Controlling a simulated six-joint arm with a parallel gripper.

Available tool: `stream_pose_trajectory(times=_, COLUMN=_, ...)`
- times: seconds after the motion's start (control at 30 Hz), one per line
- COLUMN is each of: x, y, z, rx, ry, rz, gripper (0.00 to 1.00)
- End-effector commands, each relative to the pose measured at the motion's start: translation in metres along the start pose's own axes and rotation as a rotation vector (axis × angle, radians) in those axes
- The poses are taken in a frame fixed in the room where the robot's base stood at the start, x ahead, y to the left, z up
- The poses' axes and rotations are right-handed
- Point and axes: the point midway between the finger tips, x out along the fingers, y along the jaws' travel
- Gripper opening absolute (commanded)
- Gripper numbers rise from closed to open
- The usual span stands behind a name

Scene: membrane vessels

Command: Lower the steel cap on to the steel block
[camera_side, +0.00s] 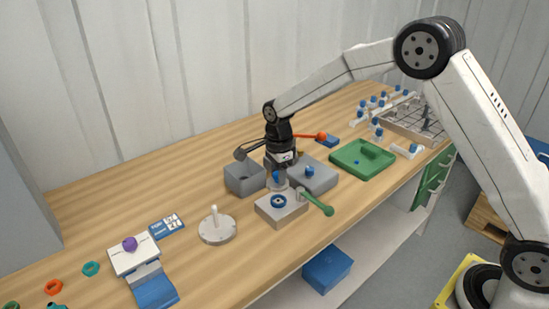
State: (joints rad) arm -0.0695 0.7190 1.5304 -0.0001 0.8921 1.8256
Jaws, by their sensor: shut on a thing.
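The steel block (270,214) sits near the front of the bench, with a dark-blue ring (279,201) on its top face. A green-handled lever (316,202) stands at its right side. My gripper (277,173) points down just behind and above the block. It is shut on a small piece with a blue top and a grey lower part, which seems to be the steel cap (280,184). The jaws partly hide the cap. I cannot tell whether the cap touches anything below it.
A round steel disc (218,232) with an upright post lies front left. A green tray (362,159) lies further right.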

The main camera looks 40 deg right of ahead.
Motion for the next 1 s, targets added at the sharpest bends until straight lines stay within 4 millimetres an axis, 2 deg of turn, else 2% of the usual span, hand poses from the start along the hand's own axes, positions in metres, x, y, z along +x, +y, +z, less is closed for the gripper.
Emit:
stream_pose_trajectory(times=0.13, x=0.003, y=-0.007, z=-0.007, rx=0.011, ry=0.000, rz=-0.001, gripper=0.00)
stream_pose_trajectory(times=0.57, x=0.007, y=-0.007, z=-0.007, rx=0.012, ry=0.000, rz=0.000, gripper=0.00)
stream_pose_trajectory(times=1.0, x=0.026, y=-0.007, z=-0.007, rx=0.012, ry=0.000, rz=0.000, gripper=0.00)
